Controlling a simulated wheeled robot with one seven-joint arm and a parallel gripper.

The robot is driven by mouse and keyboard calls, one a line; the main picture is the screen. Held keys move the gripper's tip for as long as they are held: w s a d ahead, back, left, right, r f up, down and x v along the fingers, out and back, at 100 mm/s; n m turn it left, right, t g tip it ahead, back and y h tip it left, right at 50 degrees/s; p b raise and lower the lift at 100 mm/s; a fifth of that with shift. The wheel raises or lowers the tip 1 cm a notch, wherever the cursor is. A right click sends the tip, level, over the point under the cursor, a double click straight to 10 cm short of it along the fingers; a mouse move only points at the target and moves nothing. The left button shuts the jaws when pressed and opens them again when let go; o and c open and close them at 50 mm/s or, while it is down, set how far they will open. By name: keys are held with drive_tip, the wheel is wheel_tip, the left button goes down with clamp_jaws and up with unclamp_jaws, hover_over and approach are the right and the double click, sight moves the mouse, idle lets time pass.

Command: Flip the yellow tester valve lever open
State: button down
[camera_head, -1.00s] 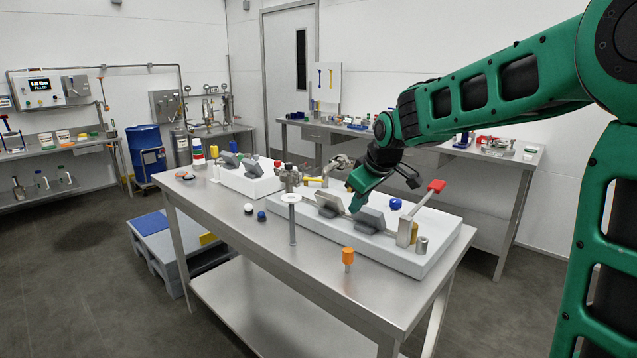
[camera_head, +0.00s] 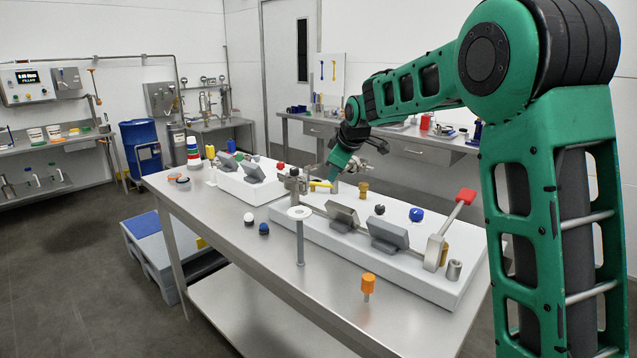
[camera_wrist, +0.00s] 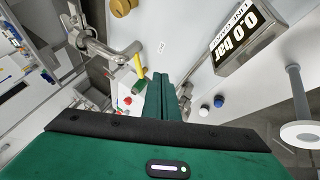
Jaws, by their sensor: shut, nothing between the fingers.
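The yellow tester valve lever (camera_head: 321,184) is a short, thin handle on the grey metal valve fitting (camera_head: 296,182) at the left end of the long white base. In the wrist view the lever (camera_wrist: 140,68) slants beside the metal pipe fitting (camera_wrist: 100,45). My gripper (camera_head: 334,178) is shut and empty and points down just right of the lever. In the wrist view its closed green fingers (camera_wrist: 167,92) lie right beside the lever. I cannot tell whether they touch it.
The white base (camera_head: 385,252) carries grey display boxes (camera_head: 388,234), a blue knob (camera_head: 416,214) and a red-handled lever (camera_head: 465,196). A white disc on a post (camera_head: 300,213) stands in front of the valve. An orange-topped peg (camera_head: 368,283) is near the table's front.

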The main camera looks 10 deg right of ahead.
drive_tip(key=shift+w, duration=0.5)
drive_tip(key=x, duration=0.9)
drive_tip(key=shift+w+a+f, duration=0.1)
drive_tip(key=shift+a+f, duration=0.05)
drive_tip(key=w, duration=0.1)
drive_tip(key=w+d, duration=0.1)
drive_tip(key=shift+w+d+f, duration=0.2)
drive_tip(key=shift+w+d, duration=0.05)
drive_tip(key=shift+w, duration=0.15)
drive_tip(key=shift+w+d, duration=0.3)
drive_tip(key=shift+w, duration=0.2)
drive_tip(key=shift+a, duration=0.1)
